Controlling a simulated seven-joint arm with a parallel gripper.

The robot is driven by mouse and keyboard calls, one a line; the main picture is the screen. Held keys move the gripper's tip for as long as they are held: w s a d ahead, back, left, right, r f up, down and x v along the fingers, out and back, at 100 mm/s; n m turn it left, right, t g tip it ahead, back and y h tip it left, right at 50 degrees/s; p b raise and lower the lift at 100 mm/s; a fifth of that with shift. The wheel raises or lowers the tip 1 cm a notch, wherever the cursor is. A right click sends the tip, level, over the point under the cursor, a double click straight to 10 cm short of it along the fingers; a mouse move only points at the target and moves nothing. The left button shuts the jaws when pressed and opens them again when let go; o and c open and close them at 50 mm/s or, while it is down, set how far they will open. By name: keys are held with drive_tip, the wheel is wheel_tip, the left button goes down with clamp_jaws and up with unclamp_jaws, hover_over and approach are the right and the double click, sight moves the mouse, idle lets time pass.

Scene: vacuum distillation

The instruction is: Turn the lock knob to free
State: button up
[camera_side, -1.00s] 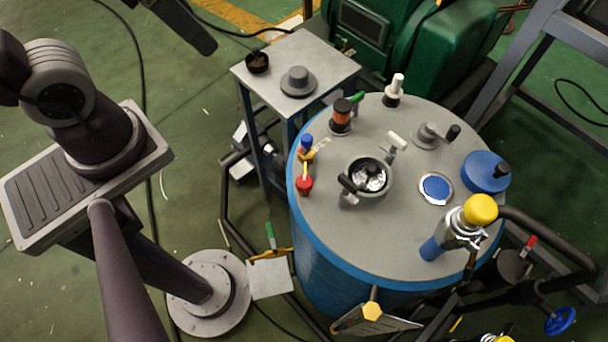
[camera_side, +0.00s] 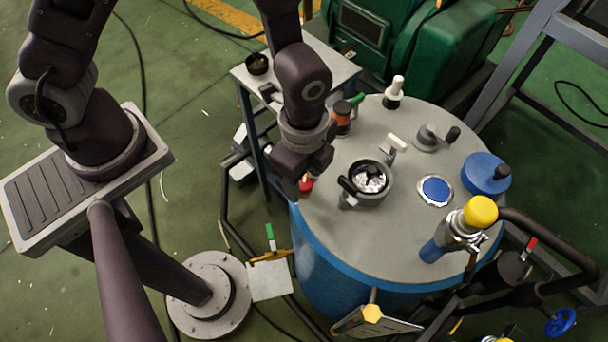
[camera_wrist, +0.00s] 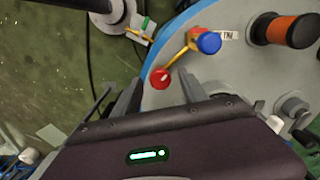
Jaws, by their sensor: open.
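A red knob (camera_wrist: 160,78) with a pale pointer mark sits at the rim of the grey vessel lid (camera_side: 400,240). A yellow bar runs from it to a blue knob (camera_wrist: 208,42). I cannot tell for sure which one is the lock knob. My gripper (camera_wrist: 158,92) is open and empty, with the red knob ahead between its fingers and apparently apart from them. In the side view my gripper (camera_side: 303,172) hangs over the lid's left edge. It hides the blue knob there and part of the red knob (camera_side: 306,185).
An orange-and-black cylinder (camera_side: 342,117) stands close to the right of my gripper. A round glass port with a black handle (camera_side: 370,177) is further right. A grey side table (camera_side: 338,68) stands behind.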

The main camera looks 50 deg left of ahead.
drive_tip(key=shift+f, duration=0.15)
clamp_jaws()
